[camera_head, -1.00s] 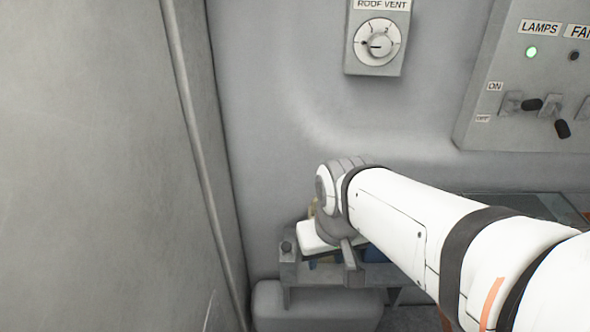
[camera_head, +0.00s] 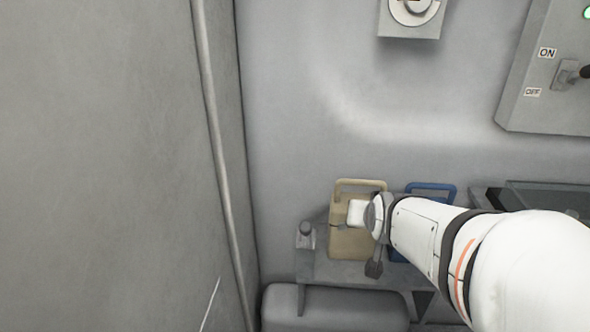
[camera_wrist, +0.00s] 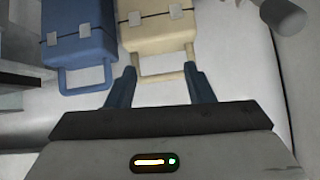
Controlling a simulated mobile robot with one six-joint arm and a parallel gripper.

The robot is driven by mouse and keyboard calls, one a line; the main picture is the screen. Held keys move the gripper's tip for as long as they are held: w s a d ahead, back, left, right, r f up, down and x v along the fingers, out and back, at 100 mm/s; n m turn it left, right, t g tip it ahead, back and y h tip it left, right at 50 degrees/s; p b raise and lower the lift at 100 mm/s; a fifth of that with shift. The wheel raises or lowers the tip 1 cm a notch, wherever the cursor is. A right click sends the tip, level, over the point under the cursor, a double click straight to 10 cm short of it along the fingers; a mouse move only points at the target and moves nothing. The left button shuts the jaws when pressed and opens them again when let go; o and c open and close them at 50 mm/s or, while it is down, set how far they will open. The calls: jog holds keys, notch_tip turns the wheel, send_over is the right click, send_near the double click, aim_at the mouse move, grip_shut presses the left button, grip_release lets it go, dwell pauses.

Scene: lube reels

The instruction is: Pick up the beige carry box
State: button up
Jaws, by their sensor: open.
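The beige carry box (camera_head: 350,243) stands on a grey shelf, with its looped handle (camera_head: 360,183) at the top; my wrist covers part of its right side. In the wrist view the beige box (camera_wrist: 157,40) is at the top centre, with latches and its handle bar (camera_wrist: 160,77) toward me. My gripper (camera_wrist: 161,78) is open. Its two dark fingertips appear on either side of the handle's end in the picture. I see no clear contact, and the depth gap is hard to judge.
A blue carry box (camera_wrist: 78,40) stands close to the left in the wrist view; in the head view (camera_head: 432,189) my arm partly hides it. A grey knobbed post (camera_head: 305,236) stands left of the beige box. The shelf (camera_head: 340,271) sits against the wall.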

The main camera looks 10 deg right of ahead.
jog(key=w+d+f+m+t+h+b, duration=0.25)
jog(key=w+d+f+t+b, duration=0.4)
jog(key=b, duration=0.85)
jog(key=shift+m+t, duration=0.35)
jog(key=shift+t, duration=0.4)
jog(key=w+d+p, duration=0.1)
jog(key=w, duration=0.1)
jog(key=w+d, duration=0.1)
jog(key=w+d+f+p, duration=0.1)
jog(key=w, duration=0.1)
jog(key=shift+w+f+p, duration=0.1)
jog(key=shift+w+p, duration=0.2)
jog(key=shift+c, duration=0.3)
grip_shut()
